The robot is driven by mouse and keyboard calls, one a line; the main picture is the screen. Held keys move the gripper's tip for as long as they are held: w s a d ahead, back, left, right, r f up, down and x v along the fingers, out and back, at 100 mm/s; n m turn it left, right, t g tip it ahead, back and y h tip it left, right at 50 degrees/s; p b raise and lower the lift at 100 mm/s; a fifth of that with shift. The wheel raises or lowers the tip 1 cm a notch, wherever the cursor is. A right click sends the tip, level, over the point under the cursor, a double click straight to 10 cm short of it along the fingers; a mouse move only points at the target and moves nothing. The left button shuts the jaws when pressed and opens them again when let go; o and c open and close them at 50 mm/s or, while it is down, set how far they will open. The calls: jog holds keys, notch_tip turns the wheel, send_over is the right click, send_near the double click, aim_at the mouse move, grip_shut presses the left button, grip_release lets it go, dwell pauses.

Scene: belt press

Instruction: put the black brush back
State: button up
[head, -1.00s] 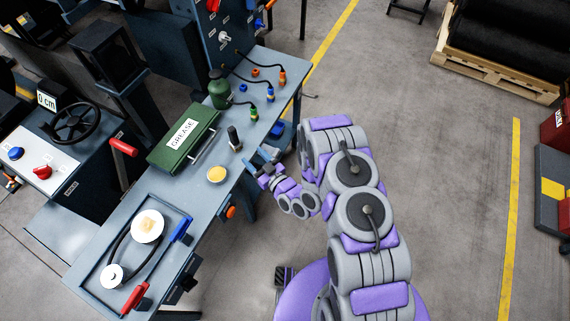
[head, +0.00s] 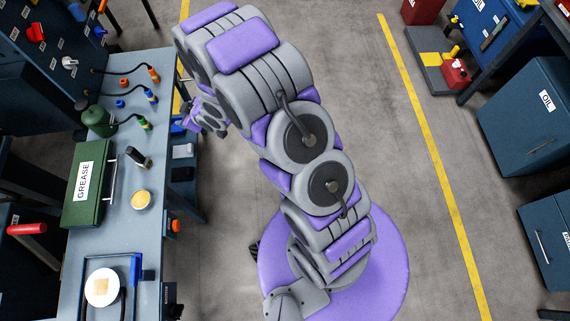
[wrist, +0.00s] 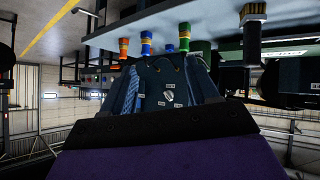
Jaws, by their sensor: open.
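The black brush (head: 138,157) stands on the workbench beside the green GREASE box (head: 85,185), behind a round yellow tin (head: 141,200). In the upside-down wrist view the black brush (wrist: 252,30) shows at the top right, its bristle end against the bench and its handle away from it. My gripper (head: 190,122) is beside the bench's right edge, partly hidden by my arm in the head view. In the wrist view my gripper (wrist: 166,78) is open and empty, apart from the brush.
A green bottle (head: 98,121) and several coloured connectors with black hoses stand at the bench's far end. The floor right of my base is clear up to a yellow line (head: 437,170).

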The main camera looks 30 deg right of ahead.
jog(key=s+d+r+m+g+h, duration=0.5)
jog(key=s+d+r+h, duration=0.1)
jog(key=s+d+r, duration=0.95)
jog(key=s+r+m+g, duration=0.1)
jog(key=s+r+g, duration=0.1)
jog(key=s, duration=0.7)
jog(key=s+r+m+g, duration=0.1)
jog(key=s+r, duration=0.3)
jog(key=s, duration=0.4)
jog(key=s+r+m+g, duration=0.1)
jog(key=s+r+g, duration=0.1)
jog(key=s, duration=0.7)
jog(key=shift+s+r+m+g+y, duration=0.3)
jog(key=shift+r+m+g+y, duration=0.1)
jog(key=shift+r, duration=0.5)
jog(key=shift+d, duration=0.1)
